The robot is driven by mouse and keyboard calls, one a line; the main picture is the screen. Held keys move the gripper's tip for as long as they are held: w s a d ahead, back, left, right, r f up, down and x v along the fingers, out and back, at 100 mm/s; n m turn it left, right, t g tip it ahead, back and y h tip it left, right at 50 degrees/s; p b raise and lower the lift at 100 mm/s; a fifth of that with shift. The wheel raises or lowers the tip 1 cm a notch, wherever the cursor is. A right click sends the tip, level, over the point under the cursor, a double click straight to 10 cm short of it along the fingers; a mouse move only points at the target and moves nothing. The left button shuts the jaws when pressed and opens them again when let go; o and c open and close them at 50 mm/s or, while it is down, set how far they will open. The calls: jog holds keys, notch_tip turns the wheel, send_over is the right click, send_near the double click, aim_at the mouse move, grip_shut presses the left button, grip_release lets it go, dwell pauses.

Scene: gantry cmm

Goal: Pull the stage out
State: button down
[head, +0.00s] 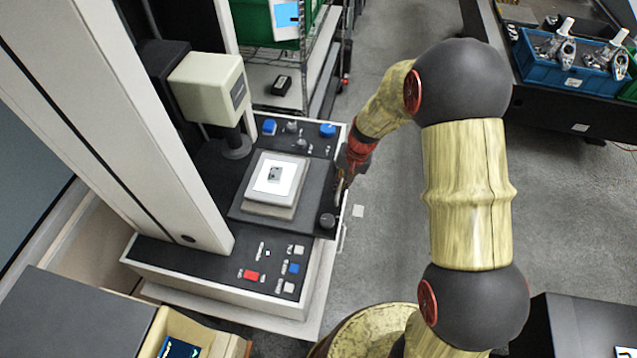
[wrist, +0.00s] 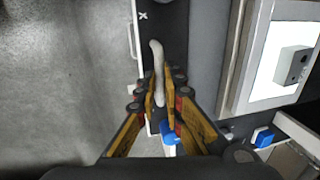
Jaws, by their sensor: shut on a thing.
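The stage (head: 317,192) is a dark flat plate on the measuring machine, with a light square platform (head: 268,207) on it. A small grey part (head: 274,174) lies on the platform's white top. My gripper (head: 342,182) is at the stage's right edge. In the wrist view my gripper (wrist: 160,105) is shut on a pale curved handle (wrist: 157,62) beside the dark stage (wrist: 207,45). The fingers hide the handle's lower part. In the head view my gripper and wrist mostly cover the handle.
A cream probe head (head: 207,86) hangs above the stage's back left. A control panel (head: 222,262) with buttons is in front.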

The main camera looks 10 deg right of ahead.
jog(key=shift+s+d, duration=0.25)
jog(key=shift+d, duration=0.3)
jog(key=shift+s+d, duration=0.2)
jog(key=shift+d, duration=0.3)
jog(key=c, duration=1.9)
grip_release()
jog(key=shift+r, duration=0.1)
notch_tip(320, 180, up, 12)
jog(key=d, duration=0.2)
jog(key=shift+s+f, duration=0.25)
jog(key=shift+s, duration=0.15)
